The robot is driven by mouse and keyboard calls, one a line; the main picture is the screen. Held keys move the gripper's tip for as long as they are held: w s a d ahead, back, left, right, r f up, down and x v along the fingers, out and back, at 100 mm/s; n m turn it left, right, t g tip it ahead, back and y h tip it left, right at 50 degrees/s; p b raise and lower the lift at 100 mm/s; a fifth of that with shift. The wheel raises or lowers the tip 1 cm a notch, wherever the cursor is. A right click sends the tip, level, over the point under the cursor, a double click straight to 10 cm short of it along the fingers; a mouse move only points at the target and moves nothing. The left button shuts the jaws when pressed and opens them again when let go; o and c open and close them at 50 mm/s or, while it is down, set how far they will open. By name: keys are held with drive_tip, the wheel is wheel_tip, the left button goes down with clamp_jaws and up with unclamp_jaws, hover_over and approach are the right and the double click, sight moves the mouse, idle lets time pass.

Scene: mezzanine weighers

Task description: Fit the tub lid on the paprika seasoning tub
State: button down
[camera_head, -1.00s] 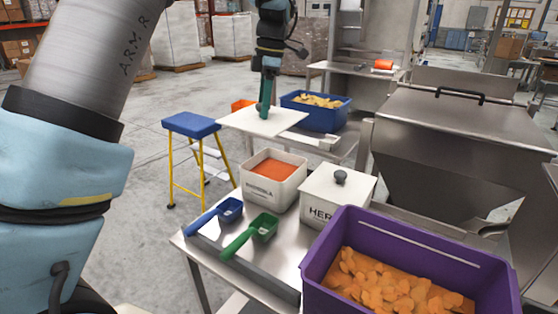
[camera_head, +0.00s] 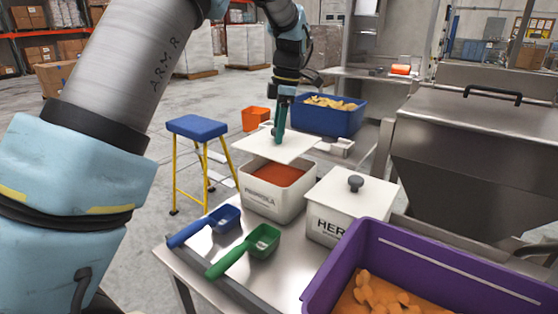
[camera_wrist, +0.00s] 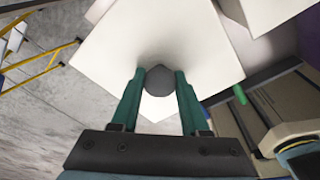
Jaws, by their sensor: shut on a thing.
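The paprika tub (camera_head: 265,203) is a white square tub of orange-red seasoning, standing open on the steel table. My gripper (camera_head: 279,138) is shut on the knob of the white square tub lid (camera_head: 256,146) and holds it above the tub's back left part. The lid is roughly level but turned and offset from the tub, so the front of the seasoning shows. In the wrist view, my gripper (camera_wrist: 160,85) has its two green fingers on either side of the lid's dark round knob (camera_wrist: 159,80). The lid (camera_wrist: 200,45) hides most of the tub there.
A lidded white herb tub (camera_head: 344,208) stands right of the paprika tub. A blue scoop (camera_head: 224,219) and a green scoop (camera_head: 263,240) lie in front. A purple crate (camera_head: 400,250) fills the front right. A blue bin (camera_head: 330,118) is behind, a blue-topped stool (camera_head: 197,128) left.

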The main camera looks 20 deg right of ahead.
sight(285, 141)
drive_tip(key=shift+f+p, duration=0.6)
drive_tip(key=shift+f, duration=2.75)
drive_tip(key=shift+c, duration=2)
unclamp_jaws()
drive_tip(key=shift+f, duration=0.1)
drive_tip(key=r, duration=0.4)
drive_tip(key=d+r+b, duration=0.1)
drive_tip(key=r, duration=0.7)
drive_tip(key=shift+s+d+b, duration=0.25)
drive_tip(key=shift+d+b, duration=0.1)
